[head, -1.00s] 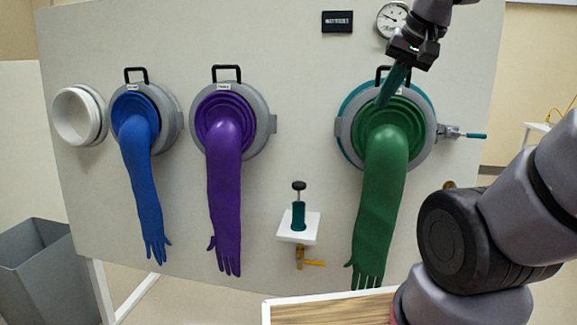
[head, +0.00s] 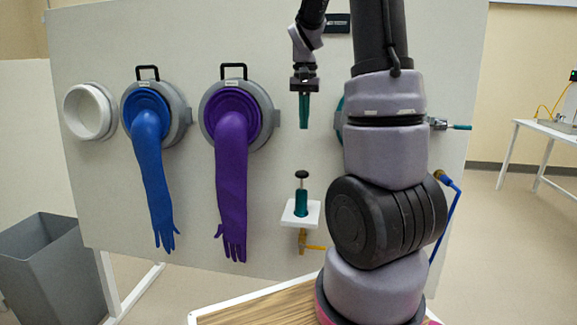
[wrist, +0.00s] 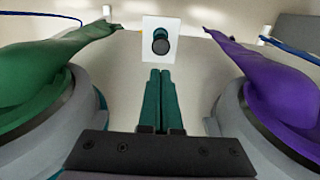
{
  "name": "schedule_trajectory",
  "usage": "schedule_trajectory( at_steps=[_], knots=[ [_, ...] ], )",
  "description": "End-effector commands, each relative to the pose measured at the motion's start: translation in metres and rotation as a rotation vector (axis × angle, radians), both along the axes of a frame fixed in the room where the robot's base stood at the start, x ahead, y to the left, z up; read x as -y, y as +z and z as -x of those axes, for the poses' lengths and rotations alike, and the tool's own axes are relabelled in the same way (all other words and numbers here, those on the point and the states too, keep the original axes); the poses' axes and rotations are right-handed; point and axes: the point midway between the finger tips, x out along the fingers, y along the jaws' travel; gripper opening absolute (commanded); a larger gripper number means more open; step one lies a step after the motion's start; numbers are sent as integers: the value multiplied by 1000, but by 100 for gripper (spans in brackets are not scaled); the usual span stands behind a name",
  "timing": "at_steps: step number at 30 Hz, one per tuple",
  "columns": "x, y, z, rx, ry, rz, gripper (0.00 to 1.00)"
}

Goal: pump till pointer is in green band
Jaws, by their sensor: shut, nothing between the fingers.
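The hand pump (head: 301,201) has a teal body and a black knob (head: 301,175) on a short rod, and stands upright on a white shelf (head: 289,218). My gripper (head: 304,127) is shut and empty, pointing down above the knob with a clear gap between them. In the wrist view the knob (wrist: 160,42) shows from above, just beyond the tips of my shut fingers (wrist: 160,75). The gauge with the pointer and its green band is not visible now; my arm covers that part of the panel.
A purple glove (head: 231,190) and a blue glove (head: 154,180) hang from ports left of the pump. The green glove (wrist: 45,75) shows in the wrist view; my arm hides it in the head view. A yellow-handled valve (head: 312,247) sits under the shelf. A grey bin (head: 50,270) stands at left.

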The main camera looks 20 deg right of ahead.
Motion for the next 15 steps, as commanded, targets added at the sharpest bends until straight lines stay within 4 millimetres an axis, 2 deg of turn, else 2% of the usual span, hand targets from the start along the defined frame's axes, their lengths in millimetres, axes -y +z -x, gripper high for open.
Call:
schedule_trajectory(
  at_steps=[11, 15],
  knots=[
    [0, -2, 0, -2, -1, 1, 0],
    [0, -14, 0, -4, -1, 0, 0]
  ],
)
